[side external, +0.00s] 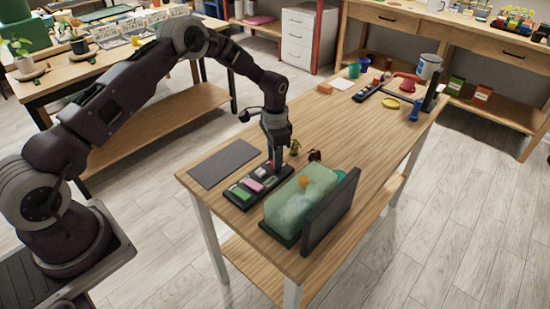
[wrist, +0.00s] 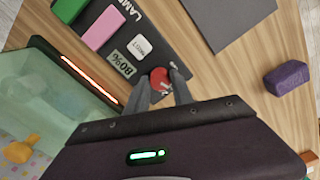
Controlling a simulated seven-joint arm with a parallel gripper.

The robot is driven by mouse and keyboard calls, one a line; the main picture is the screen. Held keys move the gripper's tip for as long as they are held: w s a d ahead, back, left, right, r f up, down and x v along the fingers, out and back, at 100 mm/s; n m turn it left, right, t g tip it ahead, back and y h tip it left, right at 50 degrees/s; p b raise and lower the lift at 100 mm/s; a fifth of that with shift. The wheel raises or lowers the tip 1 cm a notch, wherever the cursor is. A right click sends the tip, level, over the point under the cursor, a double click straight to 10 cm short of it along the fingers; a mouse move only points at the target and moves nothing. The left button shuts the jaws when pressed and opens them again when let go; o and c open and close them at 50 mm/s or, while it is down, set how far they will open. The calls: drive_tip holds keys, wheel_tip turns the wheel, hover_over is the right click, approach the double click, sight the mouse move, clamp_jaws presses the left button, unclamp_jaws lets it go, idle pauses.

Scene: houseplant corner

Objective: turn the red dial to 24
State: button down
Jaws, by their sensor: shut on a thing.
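The red dial (wrist: 160,78) sits at the near end of a black control panel (wrist: 150,22) in the wrist view. My gripper (wrist: 158,88) is shut on the dial, with one grey finger on each side of it. The dial's pointer and any scale numbers are too small or covered to read. The panel also bears a green button, a pink button, a white button and a small tilted display that seems to read 80%. In the side external view my gripper (side external: 276,167) points down at the panel (side external: 235,200), and the dial is hidden there.
A pale green glass tank (side external: 297,205) stands close beside the panel, with a dark upright board (side external: 331,213) next to it. A grey mat (side external: 223,163) lies flat on the other side. A purple block (wrist: 287,78) is on the wood. Cups and tools fill the table's far end.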

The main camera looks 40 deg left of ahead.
drive_tip(key=m, duration=0.4)
drive_tip(key=shift+w+r+m, duration=0.1)
drive_tip(key=shift+m, duration=2.5)
drive_tip(key=c, duration=1.1)
unclamp_jaws()
